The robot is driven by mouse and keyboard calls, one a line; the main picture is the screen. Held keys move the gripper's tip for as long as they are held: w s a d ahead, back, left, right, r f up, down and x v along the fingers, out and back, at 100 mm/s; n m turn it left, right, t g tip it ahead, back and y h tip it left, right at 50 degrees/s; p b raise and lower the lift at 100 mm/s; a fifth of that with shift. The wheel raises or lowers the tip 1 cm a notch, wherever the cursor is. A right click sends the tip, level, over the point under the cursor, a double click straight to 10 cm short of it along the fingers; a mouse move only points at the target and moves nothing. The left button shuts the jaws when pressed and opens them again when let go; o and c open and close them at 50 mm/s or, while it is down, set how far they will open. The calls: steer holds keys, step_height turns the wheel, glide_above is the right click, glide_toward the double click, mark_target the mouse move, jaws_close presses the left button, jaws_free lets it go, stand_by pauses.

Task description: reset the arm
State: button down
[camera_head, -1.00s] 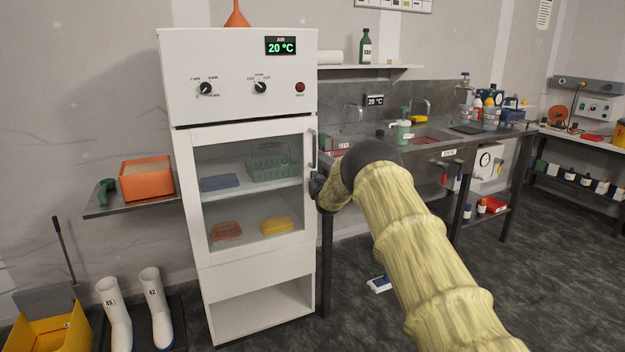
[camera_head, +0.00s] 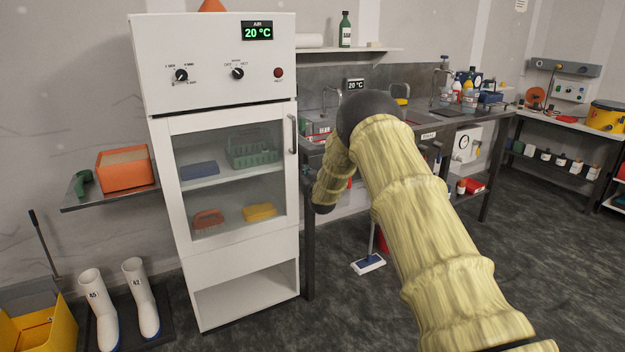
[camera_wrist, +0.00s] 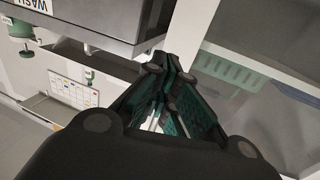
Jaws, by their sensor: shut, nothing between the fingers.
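My arm, in a yellowish sleeve, reaches in from the lower right of the head view and bends at a dark joint in front of the bench. Its forearm hangs down from there, just right of the white cabinet (camera_head: 215,262). In the wrist view, my gripper (camera_wrist: 170,74) has its fingers together with nothing held. In the head view the fingers are not clear. The cabinet's glass door (camera_head: 233,172) looks closed, and its handle (camera_head: 294,134) stands up and left of the forearm.
The dark bench (camera_head: 455,126) with sinks and bottles lies behind the arm. A side shelf (camera_head: 85,200) holds an orange box (camera_head: 125,170). White boots (camera_head: 140,300) stand at lower left. The floor at right is clear.

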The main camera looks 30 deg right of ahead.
steer(key=s+a+f+g+y+p, duration=0.1)
steer(key=s+a+f+g+p, duration=0.15)
steer(key=s+a+f, duration=0.65)
steer(key=s+a+f+n+g+y+p, duration=0.1)
steer(key=s+a+f+g+y, duration=0.15)
steer(key=s+a+f, duration=0.65)
steer(key=s+a+f+g+p, duration=0.2)
steer(key=s+a+f+g, duration=0.2)
steer(key=s+f, duration=1)
steer(key=s+a+g+p, duration=0.1)
steer(key=s+a, duration=0.3)
steer(key=s, duration=1)
steer(key=s+a+r+n+g+y+p, duration=0.1)
steer(key=s+a+g, duration=0.3)
steer(key=s, duration=1)
steer(key=s+a+r+g+p, duration=0.1)
steer(key=s+a+g+p, duration=0.1)
steer(key=s, duration=1.3)
steer(key=shift+a+r+n+g, duration=0.25)
steer(key=shift+a+n+g, duration=0.15)
steer(key=shift+a+g, duration=0.5)
